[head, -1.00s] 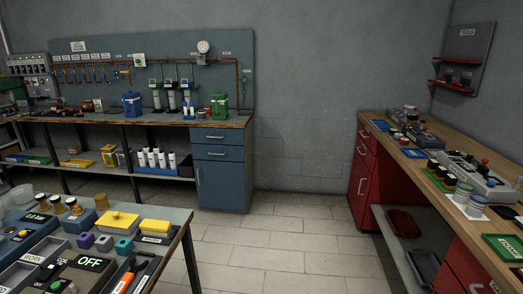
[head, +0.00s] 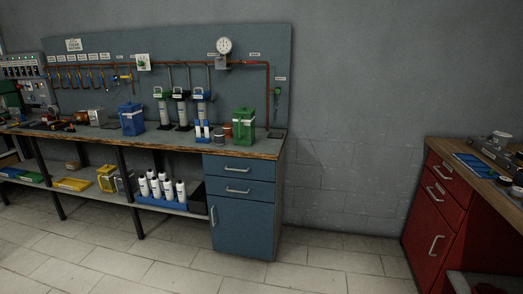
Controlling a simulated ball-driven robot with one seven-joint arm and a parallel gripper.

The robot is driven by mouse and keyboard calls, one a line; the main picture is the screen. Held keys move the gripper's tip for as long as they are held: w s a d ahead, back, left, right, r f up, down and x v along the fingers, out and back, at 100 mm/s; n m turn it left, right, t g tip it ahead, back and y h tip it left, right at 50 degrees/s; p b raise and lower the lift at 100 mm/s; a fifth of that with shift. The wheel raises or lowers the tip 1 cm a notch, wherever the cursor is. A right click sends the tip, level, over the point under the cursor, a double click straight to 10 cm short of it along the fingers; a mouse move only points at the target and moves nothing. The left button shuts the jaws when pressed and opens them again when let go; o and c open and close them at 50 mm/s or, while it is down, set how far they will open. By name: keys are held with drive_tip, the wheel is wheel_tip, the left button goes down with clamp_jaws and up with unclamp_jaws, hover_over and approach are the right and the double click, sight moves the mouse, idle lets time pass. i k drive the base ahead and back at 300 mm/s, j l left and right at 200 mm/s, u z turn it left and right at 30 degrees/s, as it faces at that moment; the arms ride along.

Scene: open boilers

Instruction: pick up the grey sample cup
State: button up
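I cannot pick out the grey sample cup with certainty. A small pale grey, cup-like item (head: 502,137) stands on the right-hand wooden bench (head: 462,152), too small to identify. A small brownish cup-shaped item (head: 228,130) stands on the far bench (head: 180,142), beside a green container (head: 244,125). My gripper is not in view.
The far bench carries a blue container (head: 131,119) and several pump-like units; white bottles (head: 160,186) sit on its lower shelf. Blue drawers (head: 240,205) and red drawers (head: 435,215) flank clear tiled floor (head: 330,262).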

sight(219, 134)
drive_tip(key=i+l, duration=0.1)
drive_tip(key=i, duration=1.15)
drive_tip(key=i+l, duration=0.15)
drive_tip(key=i, duration=0.5)
drive_tip(key=u, duration=0.05)
